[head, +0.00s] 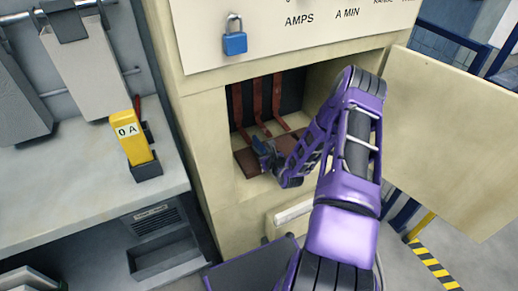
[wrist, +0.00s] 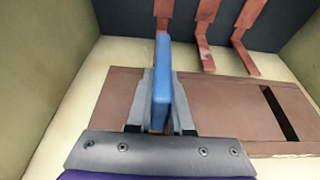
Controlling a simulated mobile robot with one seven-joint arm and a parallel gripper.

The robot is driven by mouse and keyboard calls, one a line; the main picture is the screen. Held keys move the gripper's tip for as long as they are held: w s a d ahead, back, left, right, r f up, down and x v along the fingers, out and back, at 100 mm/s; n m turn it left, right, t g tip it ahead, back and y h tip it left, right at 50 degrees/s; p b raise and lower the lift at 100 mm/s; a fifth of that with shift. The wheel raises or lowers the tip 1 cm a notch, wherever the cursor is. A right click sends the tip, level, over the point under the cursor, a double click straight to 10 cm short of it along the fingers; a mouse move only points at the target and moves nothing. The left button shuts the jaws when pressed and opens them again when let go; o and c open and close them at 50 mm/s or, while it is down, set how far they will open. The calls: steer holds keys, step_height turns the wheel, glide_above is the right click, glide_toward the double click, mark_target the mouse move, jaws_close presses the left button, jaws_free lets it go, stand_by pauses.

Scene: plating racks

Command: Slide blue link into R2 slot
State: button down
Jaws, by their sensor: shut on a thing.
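My gripper (head: 266,153) is inside the open cabinet compartment. In the wrist view, its two grey fingers (wrist: 161,102) are shut on the blue link (wrist: 162,82), a flat blue piece standing upright between them. The link is over the brown base board (wrist: 118,103); I cannot tell whether its lower end touches the board or enters a slot, as the gripper hides it. One dark open slot (wrist: 279,114) shows in the board to the right, apart from the link. No R2 label is readable.
Several reddish-brown bars (wrist: 205,37) come down the dark back wall, their feet reaching toward the board. Pale compartment walls (wrist: 45,65) flank the gripper. The cabinet door (head: 450,140) is open at right. A blue padlock (head: 234,42) hangs above; a yellow meter (head: 132,137) stands on the left bench.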

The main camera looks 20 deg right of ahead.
steer(key=c, duration=0.7)
jaws_free()
steer(key=shift+c, duration=0.2)
steer(key=p+v, duration=0.1)
steer(key=v, duration=1.6)
steer(key=shift+s, duration=0.2)
